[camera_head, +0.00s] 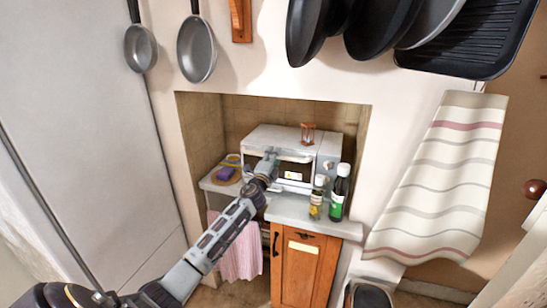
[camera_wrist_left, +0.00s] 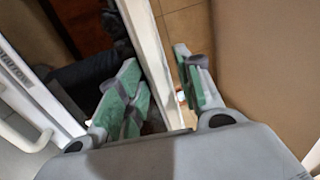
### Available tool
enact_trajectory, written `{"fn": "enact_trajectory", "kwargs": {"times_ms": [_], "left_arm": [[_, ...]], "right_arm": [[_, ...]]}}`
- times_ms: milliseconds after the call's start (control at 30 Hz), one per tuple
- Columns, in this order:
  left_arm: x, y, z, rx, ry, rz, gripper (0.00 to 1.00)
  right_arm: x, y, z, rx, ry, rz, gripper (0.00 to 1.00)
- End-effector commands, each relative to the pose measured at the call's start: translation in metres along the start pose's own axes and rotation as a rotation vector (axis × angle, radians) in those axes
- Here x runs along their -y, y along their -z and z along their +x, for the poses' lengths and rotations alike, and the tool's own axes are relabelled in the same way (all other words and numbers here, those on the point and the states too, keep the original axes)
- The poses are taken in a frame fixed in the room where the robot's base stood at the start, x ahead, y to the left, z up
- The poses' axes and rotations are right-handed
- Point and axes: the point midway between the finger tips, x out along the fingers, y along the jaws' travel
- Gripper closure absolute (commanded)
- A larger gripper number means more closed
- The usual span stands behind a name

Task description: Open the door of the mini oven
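The white mini oven (camera_head: 275,137) stands in a wall niche. Its front is partly hidden by my left arm; a dark gap shows below a pale front edge, so the door seems at least partly open. My left gripper (camera_head: 271,160) is at the left part of the oven's front. In the left wrist view my left gripper (camera_wrist_left: 160,95) has its green-padded fingers apart. A white upright edge (camera_wrist_left: 150,60) runs between them; I cannot tell whether they touch it. A white lettered panel (camera_wrist_left: 25,85) with a handle (camera_wrist_left: 25,135) lies at the left. My right gripper is not in view.
Two bottles (camera_head: 339,195) stand on the counter (camera_head: 290,208) right of my arm. An hourglass (camera_head: 308,133) is on the oven. A purple sponge (camera_head: 226,172) lies on a plate at left. A striped towel (camera_head: 440,180) and pans (camera_head: 370,25) hang nearby.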

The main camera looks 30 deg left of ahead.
Motion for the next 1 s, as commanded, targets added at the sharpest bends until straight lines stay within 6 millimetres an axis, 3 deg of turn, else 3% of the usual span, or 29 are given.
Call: {"fn": "enact_trajectory", "kwargs": {"times_ms": [300, 600, 1000], "left_arm": [[0.0001, 0.0000, 0.0007, 0.000, 0.000, 0.000, 0.65], [-0.0001, -0.0001, 0.0006, 0.000, 0.000, 0.000, 1.00], [-0.0008, 0.0000, 0.0003, 0.000, 0.000, 0.000, 1.00]], "right_arm": [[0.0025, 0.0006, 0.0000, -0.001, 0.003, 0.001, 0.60], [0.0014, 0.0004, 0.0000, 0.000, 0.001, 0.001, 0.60], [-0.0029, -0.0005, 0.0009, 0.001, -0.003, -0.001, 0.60]]}}
